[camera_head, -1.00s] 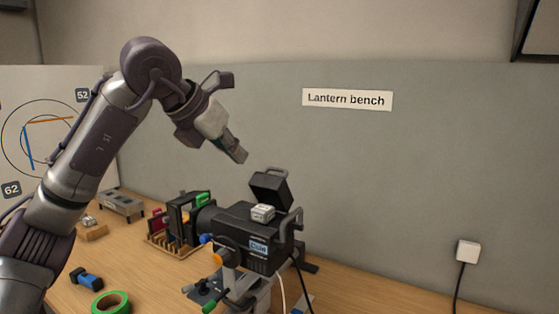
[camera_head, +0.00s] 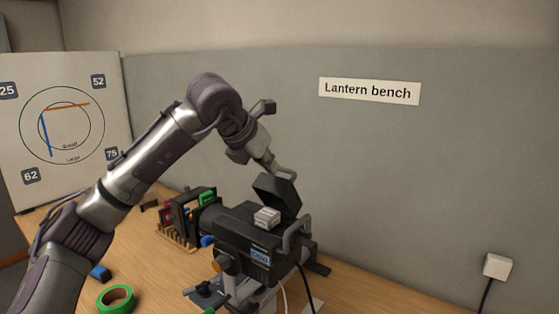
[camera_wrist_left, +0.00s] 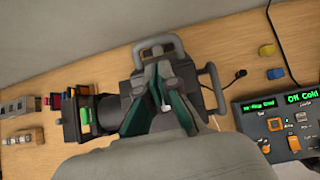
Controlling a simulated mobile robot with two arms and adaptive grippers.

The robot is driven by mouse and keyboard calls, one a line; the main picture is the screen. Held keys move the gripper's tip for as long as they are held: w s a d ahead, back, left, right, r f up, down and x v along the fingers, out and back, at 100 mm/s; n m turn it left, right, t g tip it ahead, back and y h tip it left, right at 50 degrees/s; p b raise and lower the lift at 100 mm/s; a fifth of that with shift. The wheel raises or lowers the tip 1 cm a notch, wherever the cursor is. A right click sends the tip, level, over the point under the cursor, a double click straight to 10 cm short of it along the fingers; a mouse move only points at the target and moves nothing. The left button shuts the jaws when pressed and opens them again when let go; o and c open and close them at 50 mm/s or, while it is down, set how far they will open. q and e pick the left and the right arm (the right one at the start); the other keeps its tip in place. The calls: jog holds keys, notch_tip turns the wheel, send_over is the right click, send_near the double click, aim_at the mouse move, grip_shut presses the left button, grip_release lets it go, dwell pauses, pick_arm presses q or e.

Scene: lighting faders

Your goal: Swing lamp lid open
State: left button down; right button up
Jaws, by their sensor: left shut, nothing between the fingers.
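The black lamp (camera_head: 240,228) stands on the wooden bench, with a blue-and-white label on its side. Its lid (camera_head: 277,194) is raised and tilted above the rear of the housing. A small pale block (camera_head: 267,217) shows at the housing's top, in front of the lid. My left gripper (camera_head: 284,172) is shut and empty at the lid's upper edge, partly hidden; I cannot tell whether it touches. In the left wrist view its fingers (camera_wrist_left: 165,106) come together over the lamp, whose front (camera_wrist_left: 78,120) shows at left. The lid is not clear there. My right gripper is not in view.
Grey loop handles (camera_wrist_left: 157,46) stick out from the lamp. A control box with green displays (camera_wrist_left: 278,122) lies at right in the wrist view. Green tape (camera_head: 117,298) is on the bench at front left. A grey partition stands behind.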

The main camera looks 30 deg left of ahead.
aim_at(285, 172)
pick_arm(q)
jog(key=w, duration=0.1)
jog(key=w+p, duration=0.1)
jog(key=w+f, duration=0.1)
jog(key=shift+d+f+p, duration=0.1)
jog(key=shift+d+p, duration=0.15)
jog(key=shift+p, duration=0.1)
jog(key=shift+w+f, duration=0.25)
jog(key=shift+w, duration=0.2)
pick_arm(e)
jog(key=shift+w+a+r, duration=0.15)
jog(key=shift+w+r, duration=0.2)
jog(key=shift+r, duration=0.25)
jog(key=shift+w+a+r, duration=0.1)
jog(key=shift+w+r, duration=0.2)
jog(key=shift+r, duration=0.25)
